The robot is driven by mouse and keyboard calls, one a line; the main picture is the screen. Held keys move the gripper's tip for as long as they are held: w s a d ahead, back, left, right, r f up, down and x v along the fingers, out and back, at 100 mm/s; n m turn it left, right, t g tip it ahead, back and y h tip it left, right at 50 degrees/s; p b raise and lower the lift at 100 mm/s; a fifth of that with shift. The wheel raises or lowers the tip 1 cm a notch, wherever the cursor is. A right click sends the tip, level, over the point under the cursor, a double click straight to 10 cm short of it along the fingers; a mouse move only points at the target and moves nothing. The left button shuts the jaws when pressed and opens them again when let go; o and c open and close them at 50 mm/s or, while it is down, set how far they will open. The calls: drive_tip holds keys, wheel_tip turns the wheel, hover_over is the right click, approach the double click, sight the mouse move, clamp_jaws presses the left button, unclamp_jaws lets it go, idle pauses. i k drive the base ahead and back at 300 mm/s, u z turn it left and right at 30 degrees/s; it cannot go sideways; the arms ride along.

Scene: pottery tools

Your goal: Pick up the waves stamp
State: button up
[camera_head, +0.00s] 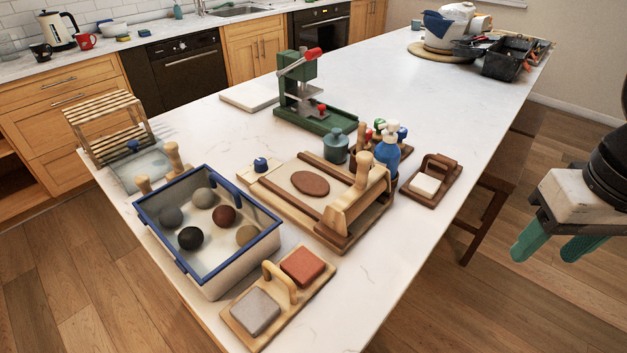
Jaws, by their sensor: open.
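I cannot make out a wave pattern on any stamp, so I cannot tell which is the waves stamp. Small knob-handled pieces that look like stamps (390,131) stand in a cluster behind the blue bottle, with green, red, white and blue tops. One blue-knobbed piece (261,164) stands at the back left corner of the wooden slab board. Another blue knob (133,146) is by the slatted rack. My gripper (543,257) has green fingers spread apart with nothing between them. It hangs at the right, beyond the counter's edge, well away from these pieces.
The blue-rimmed bin (148,222) holds several clay balls. The wooden roller board (262,196), blue bottle (386,152), teal jar (335,146) and green press (305,95) crowd the near counter. A sponge holder (430,176) is near the right edge. The counter's middle (430,95) is clear.

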sight(378, 136)
drive_tip(key=z, duration=0.45)
drive_tip(key=k, duration=0.55)
drive_tip(key=z, duration=0.85)
drive_tip(key=i, duration=1.6)
drive_tip(key=u, duration=1.4)
drive_tip(key=i, duration=0.55)
drive_tip(key=u, duration=0.5)
